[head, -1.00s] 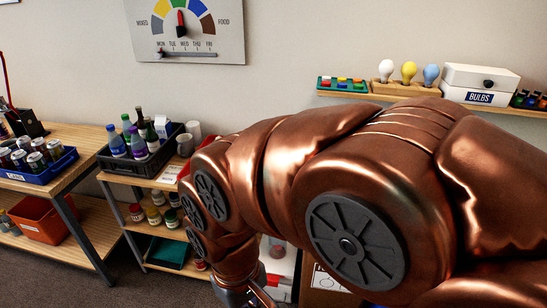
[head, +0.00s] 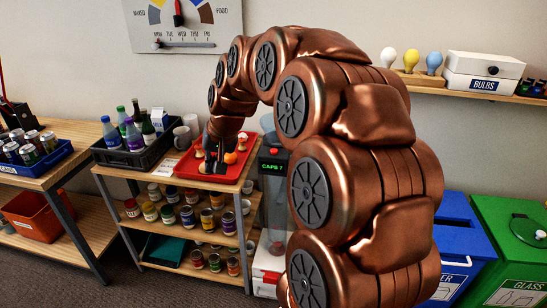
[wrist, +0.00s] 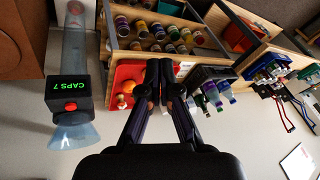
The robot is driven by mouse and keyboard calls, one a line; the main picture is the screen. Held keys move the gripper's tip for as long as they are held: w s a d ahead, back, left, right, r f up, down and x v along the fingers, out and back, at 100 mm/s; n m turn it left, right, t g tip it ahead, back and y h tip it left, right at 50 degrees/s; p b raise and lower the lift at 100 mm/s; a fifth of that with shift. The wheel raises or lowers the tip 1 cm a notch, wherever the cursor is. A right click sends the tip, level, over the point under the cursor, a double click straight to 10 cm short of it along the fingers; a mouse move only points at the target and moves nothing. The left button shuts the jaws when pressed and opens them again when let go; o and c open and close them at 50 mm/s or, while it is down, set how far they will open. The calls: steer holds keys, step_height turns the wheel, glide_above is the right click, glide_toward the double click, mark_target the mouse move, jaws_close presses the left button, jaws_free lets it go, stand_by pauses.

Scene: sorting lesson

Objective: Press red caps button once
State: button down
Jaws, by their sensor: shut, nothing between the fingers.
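The caps dispenser is a tall clear tube with a black box (head: 273,168) reading "CAPS 7" in green. In the head view it stands right of the shelf unit, partly behind my arm. The wrist view shows the same black box (wrist: 70,88) at the left, upside down, with the round red button (wrist: 71,106) on it and a clear funnel-like part beside it. My gripper (wrist: 159,66) is shut and empty, pointing away from the wrist camera. In the head view my gripper (head: 214,168) is over the red tray, left of the dispenser and apart from it.
The red tray (head: 187,170) on the shelf top holds small items. A black crate (head: 133,155) of bottles stands left of it; jars fill the shelves below. Blue (head: 462,235) and green (head: 510,215) bins stand at the right. A wall shelf (head: 430,87) holds bulbs and boxes.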

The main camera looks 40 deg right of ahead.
steer(key=w+d+m+t+h+b, duration=0.1)
steer(key=w+d+m, duration=0.15)
steer(key=d, duration=0.45)
steer(key=w+d+m+t+h+b, duration=0.1)
steer(key=w+d, duration=0.2)
steer(key=d, duration=0.4)
steer(key=m+t+h+b, duration=0.1)
steer(key=m+h+b, duration=0.1)
steer(key=m, duration=0.1)
glide_above(275, 151)
steer(key=shift+d+r, duration=0.15)
steer(key=shift+r, duration=0.1)
steer(key=shift+f+b, duration=1.5)
steer(key=shift+f, duration=2.9)
steer(key=shift+f, duration=0.15)
steer(key=shift+w+f, duration=0.1)
steer(key=shift+f, duration=0.2)
